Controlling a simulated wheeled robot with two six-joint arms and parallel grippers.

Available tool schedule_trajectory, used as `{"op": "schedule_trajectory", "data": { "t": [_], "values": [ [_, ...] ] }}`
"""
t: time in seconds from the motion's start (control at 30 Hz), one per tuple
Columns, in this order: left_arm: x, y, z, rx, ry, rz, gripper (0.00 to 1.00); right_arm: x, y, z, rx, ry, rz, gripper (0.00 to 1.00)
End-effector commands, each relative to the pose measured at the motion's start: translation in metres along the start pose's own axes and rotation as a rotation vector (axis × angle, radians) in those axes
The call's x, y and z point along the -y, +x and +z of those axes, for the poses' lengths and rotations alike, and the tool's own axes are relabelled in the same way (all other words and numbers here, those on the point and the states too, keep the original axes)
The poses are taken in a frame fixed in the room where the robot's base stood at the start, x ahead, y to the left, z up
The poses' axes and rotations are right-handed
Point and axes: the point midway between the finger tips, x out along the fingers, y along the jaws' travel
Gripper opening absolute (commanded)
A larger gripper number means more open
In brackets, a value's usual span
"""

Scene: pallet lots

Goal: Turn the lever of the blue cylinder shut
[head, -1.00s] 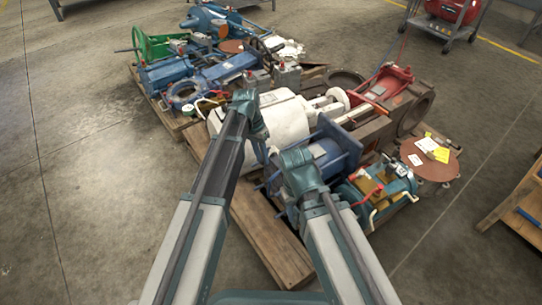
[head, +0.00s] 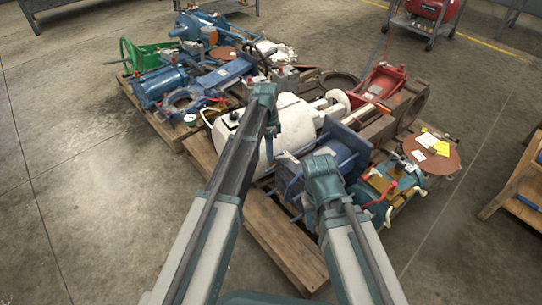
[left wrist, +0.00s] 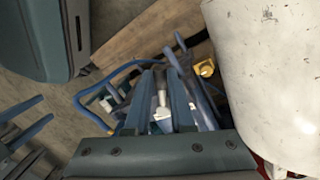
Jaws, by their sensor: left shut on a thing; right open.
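The blue cylinder (head: 345,148) lies on the near part of the pallet in the head view, partly hidden by my right arm. My left gripper (head: 270,158) reaches down between the white tank and the blue cylinder. In the left wrist view its two blue fingers (left wrist: 164,92) are closed on a slim pale grey piece (left wrist: 162,98), which looks like the lever. How far the lever is turned I cannot make out. My right gripper (head: 322,212) is open, over the near side of the blue cylinder; its fingers are mostly hidden by the arm.
A large white tank (head: 290,122) stands close beside my left gripper; it also fills the right of the left wrist view (left wrist: 275,70). A teal unit with red and cream handles (head: 388,187) sits to the right. Bare pallet boards (head: 275,240) lie in front.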

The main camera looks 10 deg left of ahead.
Motion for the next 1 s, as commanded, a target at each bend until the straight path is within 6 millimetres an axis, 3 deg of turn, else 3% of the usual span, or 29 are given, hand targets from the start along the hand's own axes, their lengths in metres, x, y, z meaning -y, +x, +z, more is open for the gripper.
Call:
{"op": "schedule_trajectory", "data": {
  "t": [0.4, 1.0],
  "values": [
    [0.012, -0.002, -0.003, 0.042, 0.197, 0.0, 0.0, 0.0, 0.0, 0.0, 0.0, 0.0, 0.0, 0.5],
    [0.014, -0.003, -0.003, 0.05, 0.236, -0.002, 0.0, 0.0, 0.0, 0.0, 0.0, 0.0, 0.0, 0.5]
  ]
}}
